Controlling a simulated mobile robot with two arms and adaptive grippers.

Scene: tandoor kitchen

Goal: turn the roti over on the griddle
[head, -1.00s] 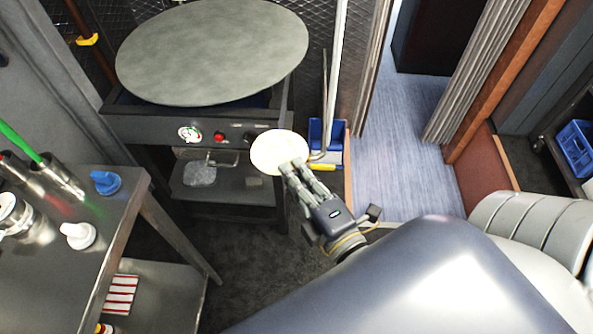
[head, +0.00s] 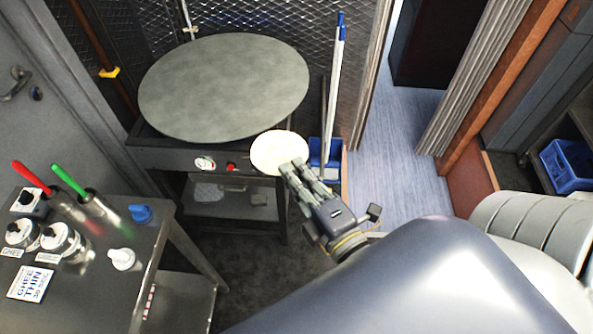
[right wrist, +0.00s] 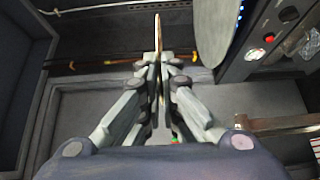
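The roti (head: 279,152) is a pale, round flatbread. My right gripper (head: 296,171) is shut on its near edge and holds it in the air, in front of the stove's right front corner. In the right wrist view the roti (right wrist: 157,40) shows edge-on as a thin strip between the fingers (right wrist: 158,68). The griddle (head: 222,90) is a large, round grey plate on the stove, bare where I see it. It also shows in the right wrist view (right wrist: 214,28), right of the roti. My left gripper is not in view.
The stove front (head: 175,160) has a dial and a red knob. A steel side table (head: 110,285) at the left holds ghee jars and red- and green-handled tools. A blue bin (head: 318,152) with upright poles stands right of the stove. Open floor (head: 385,130) lies beyond it.

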